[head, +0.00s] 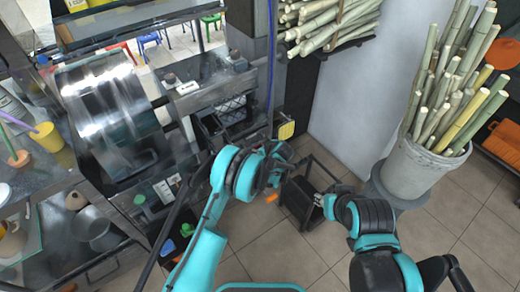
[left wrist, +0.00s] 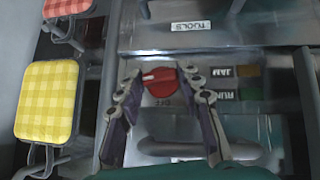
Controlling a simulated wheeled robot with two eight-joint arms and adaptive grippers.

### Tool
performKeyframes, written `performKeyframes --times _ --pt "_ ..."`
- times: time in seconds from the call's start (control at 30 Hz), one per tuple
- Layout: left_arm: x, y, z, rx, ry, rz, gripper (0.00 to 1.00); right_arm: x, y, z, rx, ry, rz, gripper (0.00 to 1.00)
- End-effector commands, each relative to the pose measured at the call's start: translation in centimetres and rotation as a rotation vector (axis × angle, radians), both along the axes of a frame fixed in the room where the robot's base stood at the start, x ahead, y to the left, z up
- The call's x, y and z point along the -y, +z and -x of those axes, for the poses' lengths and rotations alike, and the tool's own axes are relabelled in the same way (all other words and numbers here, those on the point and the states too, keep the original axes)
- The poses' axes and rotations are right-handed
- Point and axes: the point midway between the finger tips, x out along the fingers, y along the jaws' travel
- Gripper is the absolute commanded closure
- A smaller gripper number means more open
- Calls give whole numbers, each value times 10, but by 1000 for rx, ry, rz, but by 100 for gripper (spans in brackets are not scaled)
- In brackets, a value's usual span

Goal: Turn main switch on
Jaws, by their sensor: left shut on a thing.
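The main switch shows in the left wrist view as a round red knob (left wrist: 161,86) with a white mark, on a grey metal panel (left wrist: 150,38). Lettering below it seems to read OFF. My left gripper (left wrist: 163,74) has its two fingers on either side of the knob and is shut on it. In the head view my left gripper (head: 277,162) is near the press, and my own arm hides the knob there. My right gripper (head: 318,199) is low, near a dark box; its fingers are too small to tell their opening.
Beside the knob are small labels and dark green and brown indicators (left wrist: 250,82). A yellow checked pad (left wrist: 48,100) stands to the left. The press roller (head: 105,105) is at the left, and a bucket of cane (head: 410,168) at the right. Tiled floor is open in front.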

Motion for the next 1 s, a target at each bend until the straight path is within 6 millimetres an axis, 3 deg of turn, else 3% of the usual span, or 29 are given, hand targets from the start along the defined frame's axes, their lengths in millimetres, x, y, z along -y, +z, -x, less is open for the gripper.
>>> performKeyframes --times 0.4,0.9,0.93,0.97,1.0 --pt "1 0 -2 -97 0 -139 93 0 -2 0 0 0 0 66" --pt "1 0 -2 -109 0 -154 93 0 -2 0 0 0 0 66" --pt "1 0 -2 -109 0 -154 62 0 -2 0 0 0 0 66" --pt "1 0 -2 -109 0 -154 55 0 -2 0 0 0 0 66" --pt "1 0 -2 -109 0 -154 55 0 -2 0 0 0 0 66"
